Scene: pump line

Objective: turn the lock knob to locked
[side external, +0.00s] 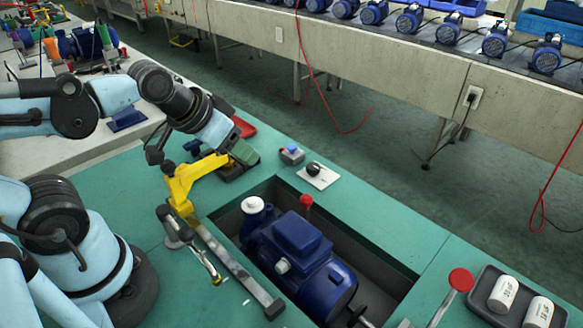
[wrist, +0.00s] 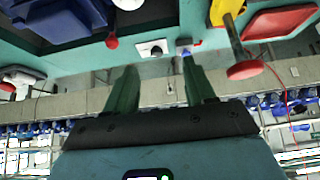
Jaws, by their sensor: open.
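The lock knob (side external: 314,169) is a small black knob on a white square plate, set on the green bench top near its far edge. It also shows in the wrist view (wrist: 154,50), beyond my fingertips; which way it points is too small to tell. My gripper (side external: 243,156) is left of the knob in the side view, apart from it. In the wrist view its two green fingers (wrist: 163,78) stand wide apart with nothing between them.
A grey box with a blue button (side external: 291,153) sits between my gripper and the knob. A blue motor (side external: 297,250) lies in the recess in front. A yellow bracket (side external: 190,180) stands close to my gripper. Red-topped levers (side external: 460,280) and (side external: 306,202) stick up nearby.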

